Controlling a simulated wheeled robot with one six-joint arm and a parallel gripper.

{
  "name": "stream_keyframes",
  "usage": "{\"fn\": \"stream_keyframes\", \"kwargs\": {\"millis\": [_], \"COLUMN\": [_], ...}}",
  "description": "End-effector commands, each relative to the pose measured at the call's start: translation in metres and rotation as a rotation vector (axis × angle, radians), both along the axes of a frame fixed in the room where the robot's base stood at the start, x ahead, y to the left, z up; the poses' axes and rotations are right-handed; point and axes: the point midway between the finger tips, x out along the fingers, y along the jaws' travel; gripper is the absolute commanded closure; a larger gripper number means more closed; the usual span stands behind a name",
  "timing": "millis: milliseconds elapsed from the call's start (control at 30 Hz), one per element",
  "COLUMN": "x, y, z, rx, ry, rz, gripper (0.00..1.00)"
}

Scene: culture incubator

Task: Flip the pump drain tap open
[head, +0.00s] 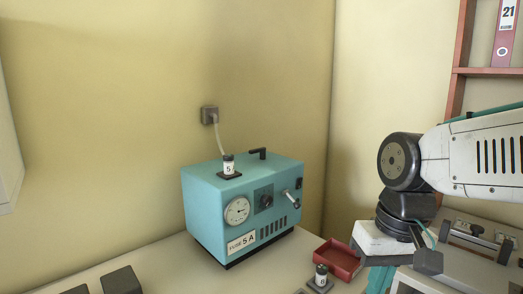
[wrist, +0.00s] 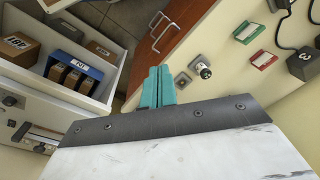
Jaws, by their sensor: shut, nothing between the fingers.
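A teal pump-like box (head: 212,199) stands on the bench in the head view, with a round dial (head: 237,211), a dark square knob and a "FUSE 5A" label on its front. A small pale lever (head: 288,196), which looks like the drain tap, sticks out at the right of that front; its exact setting is too small to tell. My gripper (head: 378,281) is to the right of the box and lower, apart from it, pointing down. In the wrist view my teal fingers (wrist: 158,84) are together and empty. The lever is not seen there.
A red tray (head: 340,258) and a small black-and-white capped thing (head: 320,275) lie between the box and my gripper. The wrist view shows an open drawer (wrist: 68,27) with boxes, a wooden front with handles (wrist: 172,30), and red and green blocks.

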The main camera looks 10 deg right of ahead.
Motion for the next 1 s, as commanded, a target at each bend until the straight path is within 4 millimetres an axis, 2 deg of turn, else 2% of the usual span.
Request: {"fn": "stream_keyframes", "kwargs": {"millis": [33,167,300,467,500,600,700,800,1000], "x": [0.022,0.083,0.159,0.256,0.280,0.335,0.368,0.382,0.388], "y": [0.006,0.022,0.037,0.043,0.042,0.038,0.034,0.030,0.026], "z": [0.003,0.016,0.032,0.057,0.065,0.088,0.114,0.138,0.144], "rx": [0.044,0.174,0.328,0.516,0.563,0.680,0.770,0.828,0.850], "ry": [-0.004,-0.049,-0.122,-0.233,-0.264,-0.344,-0.416,-0.469,-0.494], "rz": [-0.031,-0.129,-0.267,-0.463,-0.516,-0.647,-0.743,-0.804,-0.852], "gripper": [1.00,1.00,1.00,1.00,1.00,1.00,1.00,1.00,1.00]}}
